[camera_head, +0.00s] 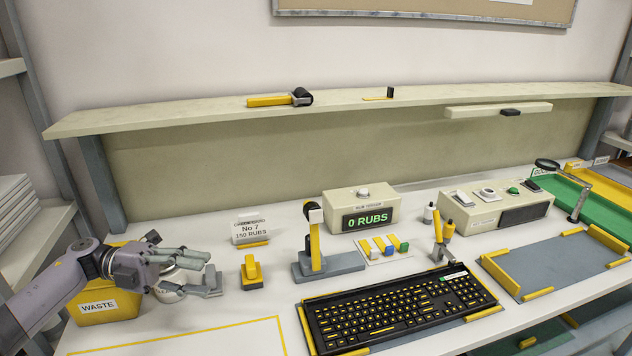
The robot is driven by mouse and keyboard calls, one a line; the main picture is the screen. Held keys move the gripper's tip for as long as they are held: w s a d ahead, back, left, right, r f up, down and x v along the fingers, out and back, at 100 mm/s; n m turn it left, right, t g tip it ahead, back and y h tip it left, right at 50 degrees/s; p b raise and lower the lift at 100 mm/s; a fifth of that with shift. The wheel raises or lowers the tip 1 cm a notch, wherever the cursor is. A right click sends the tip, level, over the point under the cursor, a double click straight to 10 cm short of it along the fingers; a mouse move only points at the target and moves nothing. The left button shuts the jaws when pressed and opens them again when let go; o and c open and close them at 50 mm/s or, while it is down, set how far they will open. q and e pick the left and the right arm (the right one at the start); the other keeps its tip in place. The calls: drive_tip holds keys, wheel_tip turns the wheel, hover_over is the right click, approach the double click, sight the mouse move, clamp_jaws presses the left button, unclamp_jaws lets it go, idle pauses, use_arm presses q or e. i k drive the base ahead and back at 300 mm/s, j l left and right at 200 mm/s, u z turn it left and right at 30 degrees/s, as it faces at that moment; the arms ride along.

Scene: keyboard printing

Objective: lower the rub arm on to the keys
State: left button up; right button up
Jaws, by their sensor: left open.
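The rub arm (316,238) is a yellow upright bar with a dark head, standing raised on a grey base behind the keyboard's left end. The black keyboard (398,308) with yellow-marked keys lies in front of it, with yellow strips along its edges. The head of the arm is up, apart from the keys. My left gripper (213,273) is open over the table at left, beside the waste bin and well left of the rub arm. A pale round object (168,291) is partly hidden under it; I cannot tell whether they touch. My right gripper is out of view.
A counter box (362,209) reads 0 RUBS. A yellow block (251,272) stands between my left gripper and the rub arm's base. The yellow waste bin (103,307) is at left. A card (250,230) reads No 7, 150 RUBS. A grey tray (556,262) is at right.

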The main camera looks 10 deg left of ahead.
sight(313, 211)
drive_tip(key=i, duration=0.85)
